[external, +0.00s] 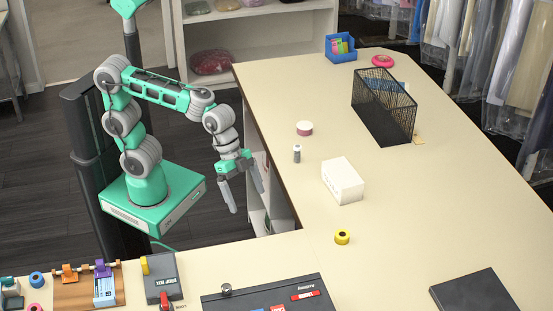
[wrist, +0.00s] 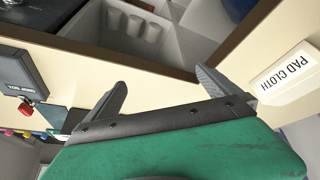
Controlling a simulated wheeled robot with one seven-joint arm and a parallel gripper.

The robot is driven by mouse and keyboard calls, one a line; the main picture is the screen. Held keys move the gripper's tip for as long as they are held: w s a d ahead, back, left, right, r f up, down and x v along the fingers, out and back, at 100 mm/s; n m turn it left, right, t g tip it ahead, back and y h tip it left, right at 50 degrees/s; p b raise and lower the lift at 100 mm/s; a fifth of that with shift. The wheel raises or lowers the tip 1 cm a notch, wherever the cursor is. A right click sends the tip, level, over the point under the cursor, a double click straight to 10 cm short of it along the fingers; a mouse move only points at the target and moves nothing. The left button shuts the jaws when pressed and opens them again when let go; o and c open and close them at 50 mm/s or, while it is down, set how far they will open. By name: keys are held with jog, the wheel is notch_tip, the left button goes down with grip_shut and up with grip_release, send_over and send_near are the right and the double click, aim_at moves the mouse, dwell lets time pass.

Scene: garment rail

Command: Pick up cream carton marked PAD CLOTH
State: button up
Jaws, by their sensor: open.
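The cream carton (external: 343,181) stands on the counter in the external view, right of my gripper. In the wrist view the carton (wrist: 287,80) shows at the right edge, with its PAD CLOTH marking readable and part of it cut off. My gripper (external: 248,199) hangs beside the counter's left edge, over the floor gap, with its fingers pointing down and apart. In the wrist view my gripper (wrist: 160,88) has nothing between its fingers.
On the counter (external: 400,235), a grey-topped vial (external: 297,154), a pink-sided round tin (external: 304,128) and a yellow tape roll (external: 342,237) stand near the carton. A black mesh basket (external: 384,107) stands behind it. A dark flat slab (external: 474,292) lies at front right. Counter right of the carton is clear.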

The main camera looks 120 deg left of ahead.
jog(key=w+a+r+m+t+h, duration=0.1)
jog(key=w+a+m+t+h, duration=0.1)
jog(key=w+a, duration=0.85)
jog(key=m+t+h+b, duration=0.2)
jog(key=m+t+h, duration=0.1)
jog(key=m+t, duration=0.15)
send_near(335, 166)
jog(key=x, duration=0.4)
jog(key=shift+m, duration=0.25)
jog(key=p+x, duration=0.1)
jog(key=x, duration=0.6)
jog(key=shift+w+d+f, duration=0.1)
jog(key=shift+w+f, duration=0.15)
jog(key=shift+w, duration=0.05)
jog(key=c, duration=1.5)
